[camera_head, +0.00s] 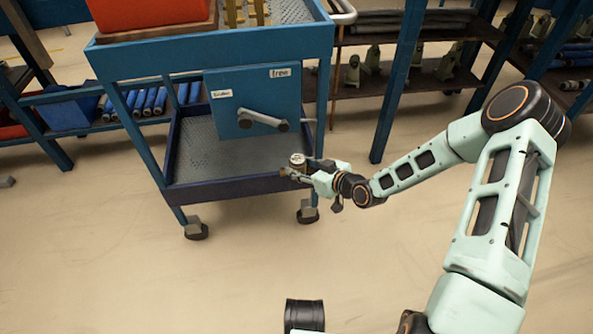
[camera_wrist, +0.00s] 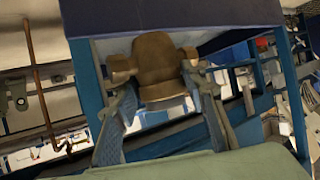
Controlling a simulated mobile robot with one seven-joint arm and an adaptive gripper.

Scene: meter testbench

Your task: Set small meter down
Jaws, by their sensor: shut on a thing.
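The small meter (camera_head: 298,159) is a little round body with a pale top face in the head view. It shows brown, with a stub on each side, in the wrist view (camera_wrist: 158,62). My gripper (camera_head: 294,173) is shut on it; in the wrist view one finger is on each side of the meter. The meter is upright in the head view, at the right front corner of the blue cart's lower shelf (camera_head: 200,150). I cannot tell whether it touches the shelf or its rim.
The blue cart (camera_head: 215,50) has an upper tray with a red box (camera_head: 150,12). A blue panel (camera_head: 255,100) with a lever handle hangs above the right part of the lower shelf. The left part of that shelf is bare. Racks stand behind; the floor in front is clear.

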